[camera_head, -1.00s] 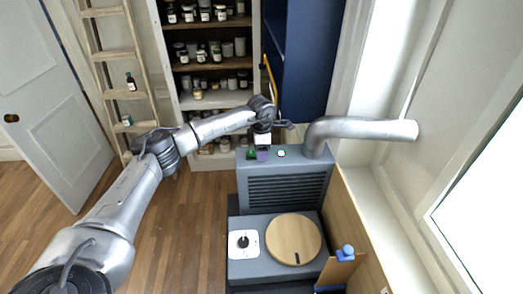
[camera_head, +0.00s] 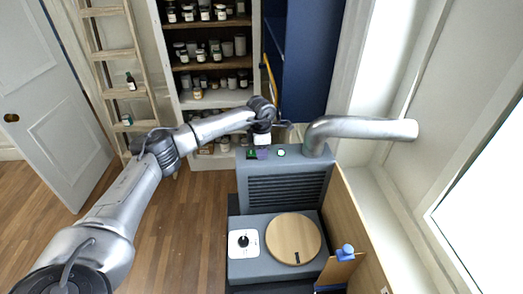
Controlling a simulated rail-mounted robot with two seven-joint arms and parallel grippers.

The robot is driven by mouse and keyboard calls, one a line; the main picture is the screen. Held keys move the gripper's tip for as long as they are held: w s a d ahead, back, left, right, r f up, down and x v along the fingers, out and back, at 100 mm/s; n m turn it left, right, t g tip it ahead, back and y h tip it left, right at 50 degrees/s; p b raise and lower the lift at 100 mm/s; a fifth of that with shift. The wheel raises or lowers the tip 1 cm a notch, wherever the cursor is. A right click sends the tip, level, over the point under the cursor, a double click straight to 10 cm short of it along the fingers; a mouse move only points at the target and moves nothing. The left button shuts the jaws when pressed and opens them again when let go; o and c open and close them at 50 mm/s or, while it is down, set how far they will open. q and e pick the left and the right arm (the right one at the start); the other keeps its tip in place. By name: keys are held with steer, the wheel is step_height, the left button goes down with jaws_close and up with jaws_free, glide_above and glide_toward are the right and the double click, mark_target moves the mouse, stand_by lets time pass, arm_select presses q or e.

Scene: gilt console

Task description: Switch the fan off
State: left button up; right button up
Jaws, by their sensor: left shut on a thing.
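The fan unit (camera_head: 287,188) is a grey box with dark slats on its front and a thick silver pipe (camera_head: 360,128) rising from its top and bending right. My left gripper (camera_head: 262,152) points down at the left part of the unit's top. It is shut on a small dark purple part there, mostly hidden by the fingers. A small green patch (camera_head: 252,155) shows just left of the fingertips. A round pale button with a green centre (camera_head: 281,153) sits to their right. My right gripper is not in view.
Below the unit, a grey top holds a round wooden board (camera_head: 293,239) and a white plate with a black knob (camera_head: 243,242). A blue object (camera_head: 346,252) is at the right. Jar shelves (camera_head: 205,80) and a ladder (camera_head: 112,75) stand behind. Floor at left is clear.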

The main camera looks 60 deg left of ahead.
arm_select(q)
steer(key=t+b, duration=0.1)
steer(key=t+h+b, duration=0.1)
steer(key=b, duration=0.1)
steer(key=shift+s+a+f+t+h, duration=0.1)
steer(key=shift+s+a+t+h, duration=0.1)
steer(key=shift+s+t+h, duration=0.15)
steer(key=shift+t+b, duration=0.25)
steer(key=shift+b, duration=0.2)
steer(key=shift+r+t+h, duration=0.25)
steer(key=shift+r+t, duration=0.05)
steer(key=shift+r, duration=0.2)
steer(key=o, duration=0.9)
steer(key=shift+r, duration=0.1)
